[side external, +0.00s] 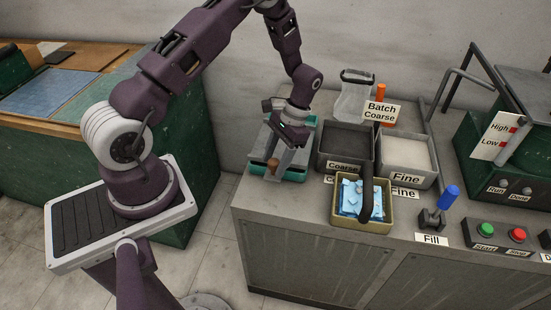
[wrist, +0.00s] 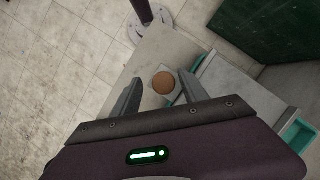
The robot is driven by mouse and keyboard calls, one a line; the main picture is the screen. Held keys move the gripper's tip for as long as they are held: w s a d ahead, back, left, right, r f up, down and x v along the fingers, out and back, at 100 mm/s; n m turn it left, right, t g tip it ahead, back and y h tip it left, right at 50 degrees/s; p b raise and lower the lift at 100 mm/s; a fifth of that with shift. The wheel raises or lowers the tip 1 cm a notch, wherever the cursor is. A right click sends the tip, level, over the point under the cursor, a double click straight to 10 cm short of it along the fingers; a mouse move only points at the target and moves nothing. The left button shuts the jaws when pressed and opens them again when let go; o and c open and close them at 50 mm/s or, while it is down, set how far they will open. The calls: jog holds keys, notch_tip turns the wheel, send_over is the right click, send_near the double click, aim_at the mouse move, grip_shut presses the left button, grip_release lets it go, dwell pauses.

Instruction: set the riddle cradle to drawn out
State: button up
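The riddle cradle appears to be the grey and teal unit (side external: 264,138) at the left end of the grey counter; its grey top also shows in the wrist view (wrist: 228,85). A round brown knob (side external: 272,168) stands at its front end, and the wrist view shows it from above (wrist: 163,83). My gripper (side external: 279,164) points down over the front of this unit. In the wrist view its fingers (wrist: 157,92) are apart, one on each side of the knob, with visible gaps. My gripper hides part of the unit, so how far it is drawn out is unclear.
The coarse bin (side external: 345,139) and fine bin (side external: 407,152) stand just right of the unit. A tan basket (side external: 376,225) with blue pieces and a dark handle sits at the counter's front. A fill lever (side external: 433,218) is farther right. Open floor lies before the counter.

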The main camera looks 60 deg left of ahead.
jog(key=shift+w+a+r, duration=0.1)
jog(key=v, duration=0.7)
jog(key=s+d+r+t, duration=0.3)
jog(key=r, duration=0.7)
jog(key=s+d+r+t, duration=0.2)
jog(key=s+d+r, duration=0.1)
jog(key=r, duration=0.7)
jog(key=s+d+r+t, duration=0.2)
jog(key=s, duration=0.5)
jog(key=s+d+r+t, duration=0.3)
jog(key=s, duration=0.4)
jog(key=shift+s+r, duration=0.15)
jog(key=shift+r, duration=0.15)
